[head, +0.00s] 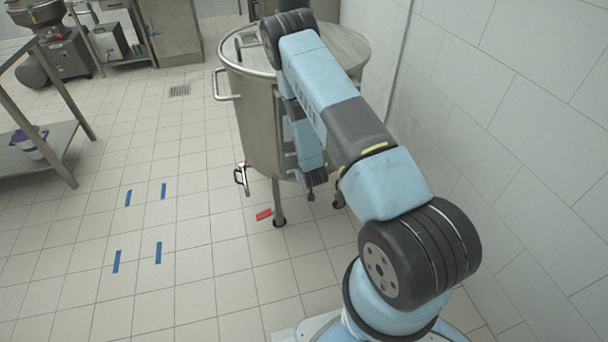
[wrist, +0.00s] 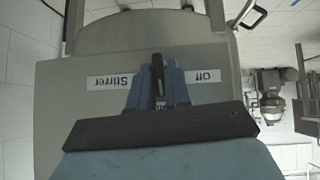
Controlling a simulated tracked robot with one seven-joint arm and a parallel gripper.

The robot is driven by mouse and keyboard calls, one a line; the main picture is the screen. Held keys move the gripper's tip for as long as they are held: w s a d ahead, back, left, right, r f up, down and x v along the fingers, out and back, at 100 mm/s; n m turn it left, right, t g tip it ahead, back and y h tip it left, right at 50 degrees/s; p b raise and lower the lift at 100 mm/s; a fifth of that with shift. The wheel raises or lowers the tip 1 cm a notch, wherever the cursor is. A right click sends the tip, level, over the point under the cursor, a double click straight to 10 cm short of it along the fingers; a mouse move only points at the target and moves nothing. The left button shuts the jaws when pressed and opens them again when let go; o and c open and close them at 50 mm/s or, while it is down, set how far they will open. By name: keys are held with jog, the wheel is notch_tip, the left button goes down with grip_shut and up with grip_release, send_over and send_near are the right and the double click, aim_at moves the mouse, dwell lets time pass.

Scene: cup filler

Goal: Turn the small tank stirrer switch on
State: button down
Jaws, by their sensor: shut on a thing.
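A metal box with the stirrer switch fills much of the wrist view. The dark switch handle (wrist: 158,66) stands between the labels, pointing roughly up in the picture. My gripper (wrist: 158,88) is shut on it, with a blue finger on either side. The large metal tank (head: 255,110) stands beyond my arm in the head view. There my arm reaches down along the tank's side, and the switch is hidden.
A tiled wall (head: 510,120) runs close along the right. Tiled floor with blue tape marks (head: 158,252) lies open at left. A red mark (head: 264,214) lies by a tank leg. A tap with a handle (head: 241,178) sticks out low on the tank. A steel table (head: 50,145) stands far left.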

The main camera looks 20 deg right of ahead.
jog(key=shift+s+d+f+m+y, duration=0.1)
jog(key=shift+m+y, duration=0.2)
jog(key=shift+y, duration=0.2)
dwell(0.3)
jog(key=c, duration=1.2)
grip_release()
jog(key=shift+o, duration=0.2)
jog(key=v, duration=1.3)
jog(key=shift+s+r, duration=0.15)
jog(key=shift+r, duration=0.15)
